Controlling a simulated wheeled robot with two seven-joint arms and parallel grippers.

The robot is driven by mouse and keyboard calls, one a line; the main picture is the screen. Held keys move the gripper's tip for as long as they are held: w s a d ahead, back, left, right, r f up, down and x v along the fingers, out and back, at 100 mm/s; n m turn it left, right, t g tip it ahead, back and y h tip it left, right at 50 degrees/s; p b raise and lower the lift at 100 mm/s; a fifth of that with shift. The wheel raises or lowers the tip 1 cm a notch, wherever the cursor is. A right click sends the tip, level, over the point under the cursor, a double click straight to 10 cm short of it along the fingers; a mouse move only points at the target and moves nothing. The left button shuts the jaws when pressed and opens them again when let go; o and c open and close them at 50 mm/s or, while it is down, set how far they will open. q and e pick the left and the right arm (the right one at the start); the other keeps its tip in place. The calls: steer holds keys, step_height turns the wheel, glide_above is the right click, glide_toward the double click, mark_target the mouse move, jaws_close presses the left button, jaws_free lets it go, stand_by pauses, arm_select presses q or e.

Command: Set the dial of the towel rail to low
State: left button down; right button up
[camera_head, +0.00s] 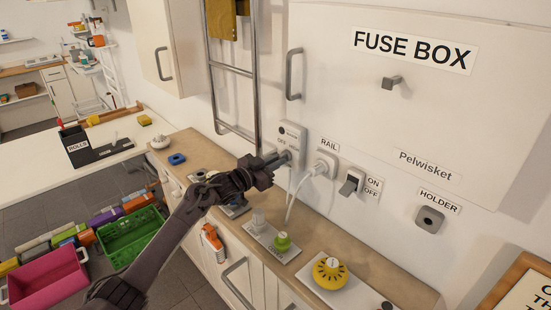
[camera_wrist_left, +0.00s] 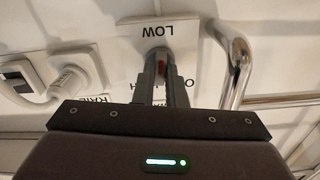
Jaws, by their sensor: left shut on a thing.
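The towel rail (camera_head: 232,70) is a metal ladder frame on the wall; part of it shows in the left wrist view (camera_wrist_left: 235,65). Its dial box (camera_head: 291,132) is a pale panel at its lower right, with an OFF label visible in the head view. In the left wrist view the panel (camera_wrist_left: 128,32) shows the word LOW above the fingertips; other lettering is partly covered. My left gripper (camera_head: 284,158) is shut on the dial (camera_wrist_left: 160,60), which shows a red mark between the fingers. The fingers hide most of the dial. My right gripper is not in view.
A plug (camera_head: 326,165) with a white cable sits in the RAIL socket just right of the dial. An on/off switch (camera_head: 351,182) and a holder (camera_head: 430,218) are farther right. The wooden counter (camera_head: 355,258) below carries several small items.

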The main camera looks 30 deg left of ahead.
arm_select(q)
steer(key=shift+f+n+p, duration=0.1)
steer(key=shift+n+p, duration=0.2)
steer(key=shift+n, duration=0.6)
steer(key=shift+f, duration=0.1)
steer(key=c, duration=1.5)
jaws_free()
steer(key=shift+b+v, duration=0.7)
steer(key=shift+v, duration=3.25)
